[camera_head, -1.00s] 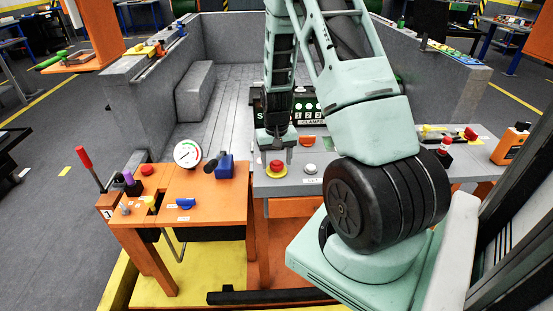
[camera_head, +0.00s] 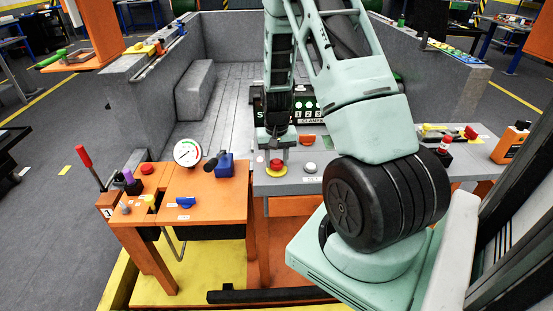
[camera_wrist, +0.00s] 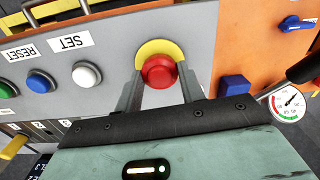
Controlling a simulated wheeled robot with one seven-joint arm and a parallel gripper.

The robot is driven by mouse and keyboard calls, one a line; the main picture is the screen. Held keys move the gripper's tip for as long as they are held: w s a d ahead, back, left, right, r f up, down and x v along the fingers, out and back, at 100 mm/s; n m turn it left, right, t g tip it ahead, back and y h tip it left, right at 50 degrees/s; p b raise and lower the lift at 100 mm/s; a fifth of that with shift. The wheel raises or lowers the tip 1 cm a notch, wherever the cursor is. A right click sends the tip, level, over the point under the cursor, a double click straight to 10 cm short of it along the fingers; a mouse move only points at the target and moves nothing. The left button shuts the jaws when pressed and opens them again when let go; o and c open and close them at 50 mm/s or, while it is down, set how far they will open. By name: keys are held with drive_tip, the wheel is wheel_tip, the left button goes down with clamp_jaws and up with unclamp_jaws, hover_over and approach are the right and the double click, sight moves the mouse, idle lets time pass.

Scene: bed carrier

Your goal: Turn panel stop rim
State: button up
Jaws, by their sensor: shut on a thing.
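The panel stop is a red mushroom head (camera_wrist: 158,71) with a yellow rim (camera_wrist: 158,47) around it, on the grey panel. In the head view the stop (camera_head: 276,169) sits near the panel's left end. My gripper (camera_wrist: 159,80) is over the stop with one finger on each side of the red head. It is shut on the stop. Exactly where the fingertips touch is partly hidden. In the head view my gripper (camera_head: 277,153) comes down from above, just behind the red head.
A white button (camera_wrist: 87,75), a blue button (camera_wrist: 41,82) and a green button stand along the panel. On the orange table to the left in the head view are a blue block (camera_head: 225,166) and a round gauge (camera_head: 187,153).

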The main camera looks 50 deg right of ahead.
drive_tip(key=m, duration=0.3)
drive_tip(key=shift+m, duration=1.9)
drive_tip(key=o, duration=1)
wheel_tip(320, 180, up, 17)
drive_tip(key=shift+r, duration=0.2)
